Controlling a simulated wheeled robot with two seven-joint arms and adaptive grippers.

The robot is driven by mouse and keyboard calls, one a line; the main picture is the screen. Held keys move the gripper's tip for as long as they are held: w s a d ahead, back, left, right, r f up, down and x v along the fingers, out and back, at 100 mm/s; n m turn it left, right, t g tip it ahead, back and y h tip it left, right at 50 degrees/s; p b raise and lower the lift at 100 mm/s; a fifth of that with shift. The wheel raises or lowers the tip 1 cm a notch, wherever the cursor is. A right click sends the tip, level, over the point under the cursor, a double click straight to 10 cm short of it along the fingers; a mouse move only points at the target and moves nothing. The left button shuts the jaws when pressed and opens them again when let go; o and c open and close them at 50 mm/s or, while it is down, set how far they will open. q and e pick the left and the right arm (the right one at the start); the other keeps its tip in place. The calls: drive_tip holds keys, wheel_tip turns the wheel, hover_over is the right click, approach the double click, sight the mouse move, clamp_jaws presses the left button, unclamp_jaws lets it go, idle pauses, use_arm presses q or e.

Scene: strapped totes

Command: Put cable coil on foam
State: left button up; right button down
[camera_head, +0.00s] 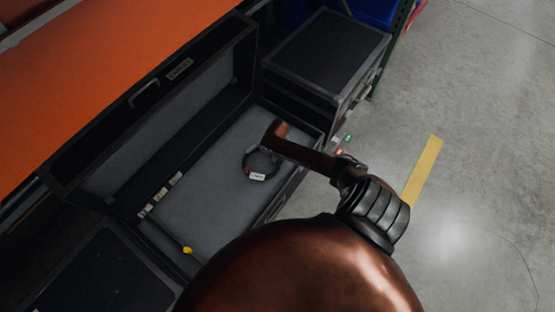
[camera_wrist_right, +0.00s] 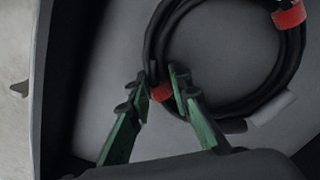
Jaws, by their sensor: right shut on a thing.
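The cable coil (camera_head: 247,171) is a black ring with red bands and a white tag, over the grey foam (camera_head: 205,190) inside the open dark case. In the right wrist view the coil (camera_wrist_right: 150,45) fills the upper middle. My right gripper (camera_wrist_right: 160,88) has its green fingers on either side of the coil's near edge, at a red band, and is shut on it. In the head view my arm's end covers the fingers and part of the coil. I cannot tell whether the coil touches the foam. My left gripper is not in view.
The case's raised lid (camera_head: 205,88) stands on the left, beside an orange surface (camera_head: 90,70). A yellow-tipped item (camera_head: 187,250) is at the case's near end. Another dark case (camera_head: 325,50) stands behind. Open concrete floor (camera_head: 480,120) with a yellow stripe (camera_head: 422,170) lies right.

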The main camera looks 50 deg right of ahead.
drive_tip(key=shift+f, duration=0.1)
drive_tip(key=c, duration=1.8)
unclamp_jaws()
drive_tip(key=shift+o, duration=0.2)
use_arm(q)
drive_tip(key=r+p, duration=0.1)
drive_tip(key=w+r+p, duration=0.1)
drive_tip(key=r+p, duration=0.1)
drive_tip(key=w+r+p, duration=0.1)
drive_tip(key=p, duration=0.1)
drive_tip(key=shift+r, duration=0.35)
use_arm(e)
wheel_tip(320, 180, up, 12)
